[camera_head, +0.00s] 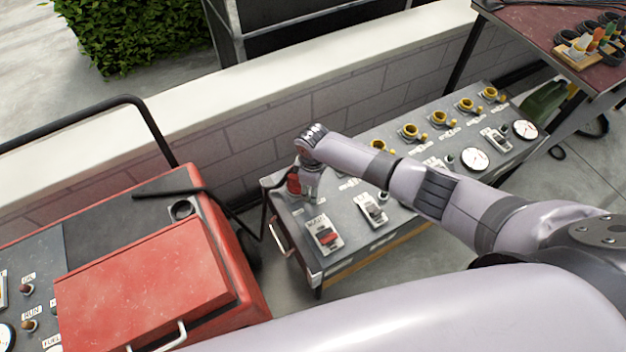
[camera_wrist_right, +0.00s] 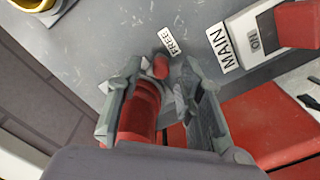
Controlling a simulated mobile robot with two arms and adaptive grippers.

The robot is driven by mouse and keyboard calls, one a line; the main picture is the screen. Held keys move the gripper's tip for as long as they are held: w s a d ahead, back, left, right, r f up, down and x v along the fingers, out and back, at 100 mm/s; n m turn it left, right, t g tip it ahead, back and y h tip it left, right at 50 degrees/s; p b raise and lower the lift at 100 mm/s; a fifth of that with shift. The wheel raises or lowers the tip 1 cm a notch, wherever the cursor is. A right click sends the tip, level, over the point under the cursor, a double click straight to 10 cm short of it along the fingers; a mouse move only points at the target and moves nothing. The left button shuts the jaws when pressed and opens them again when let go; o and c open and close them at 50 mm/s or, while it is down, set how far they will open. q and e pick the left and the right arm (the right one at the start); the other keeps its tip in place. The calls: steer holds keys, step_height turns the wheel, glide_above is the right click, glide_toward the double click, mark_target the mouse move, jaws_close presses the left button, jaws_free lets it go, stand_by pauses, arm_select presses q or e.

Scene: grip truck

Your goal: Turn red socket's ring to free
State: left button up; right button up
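The red socket (camera_head: 293,184) stands at the left end of the grey panel, partly hidden by my right gripper (camera_head: 310,184). In the right wrist view, the red cylindrical socket (camera_wrist_right: 140,112) lies between the two fingers of my right gripper (camera_wrist_right: 165,100). It is close against the left finger, and a gap shows before the right finger, so the gripper looks open around it. A small red knob (camera_wrist_right: 160,67) shows beyond the fingertips, beside the FREE label (camera_wrist_right: 168,40). The ring's exact turn is hard to tell. My left gripper is out of view.
A MAIN switch with a red lever (camera_head: 326,237) is near the socket. Several yellow sockets (camera_head: 439,118), switches and dials (camera_head: 474,159) line the panel. A red generator (camera_head: 140,290) stands at left. A low block wall (camera_head: 260,160) runs behind.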

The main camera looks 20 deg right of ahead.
step_height(320, 180, up, 12)
steer(key=shift+f, duration=0.2)
stand_by(0.5)
